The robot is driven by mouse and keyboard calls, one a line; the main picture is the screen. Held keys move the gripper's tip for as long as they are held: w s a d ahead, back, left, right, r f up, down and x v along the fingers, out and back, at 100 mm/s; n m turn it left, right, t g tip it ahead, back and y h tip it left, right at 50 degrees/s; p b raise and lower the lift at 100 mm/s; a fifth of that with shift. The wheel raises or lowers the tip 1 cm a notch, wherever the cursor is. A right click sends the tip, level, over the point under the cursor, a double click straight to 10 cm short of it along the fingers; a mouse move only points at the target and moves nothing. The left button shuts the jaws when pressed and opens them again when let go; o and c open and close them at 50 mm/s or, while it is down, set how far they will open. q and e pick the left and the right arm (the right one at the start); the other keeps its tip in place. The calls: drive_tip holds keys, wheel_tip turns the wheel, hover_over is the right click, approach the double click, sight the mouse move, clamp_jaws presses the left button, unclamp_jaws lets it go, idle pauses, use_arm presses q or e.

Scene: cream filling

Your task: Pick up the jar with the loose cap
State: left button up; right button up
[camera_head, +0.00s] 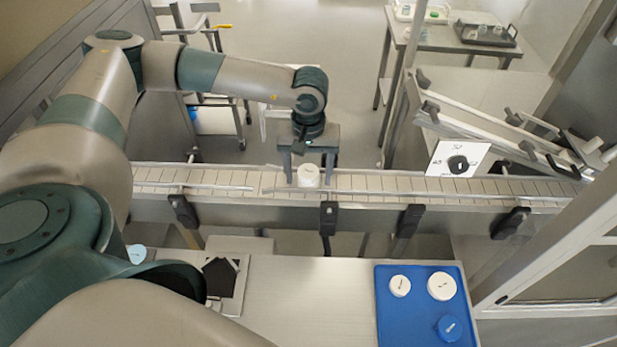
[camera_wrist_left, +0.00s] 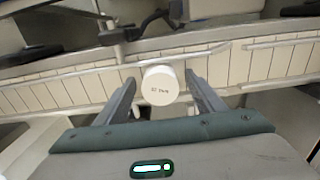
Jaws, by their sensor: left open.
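A white jar with a white cap (camera_head: 308,175) stands upright on the conveyor (camera_head: 390,184). I cannot tell from these views whether the cap is loose. My left gripper (camera_head: 307,178) is over the conveyor with its fingers pointing down, one on each side of the jar. In the left wrist view my left gripper (camera_wrist_left: 160,92) is open, with a gap between each finger and the jar. My right gripper is not in view.
A blue tray (camera_head: 386,325) with two white lids (camera_head: 400,286) (camera_head: 441,286) and a blue lid (camera_head: 449,328) lies on the near table (camera_head: 310,300). Rails edge the conveyor. A white panel with a dark knob (camera_head: 457,164) stands at its right. The conveyor left of the jar is clear.

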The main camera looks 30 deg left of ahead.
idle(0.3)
use_arm(q)
drive_tip(key=c, duration=1.2)
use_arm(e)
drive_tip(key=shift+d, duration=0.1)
use_arm(q)
drive_tip(key=shift+r, duration=0.15)
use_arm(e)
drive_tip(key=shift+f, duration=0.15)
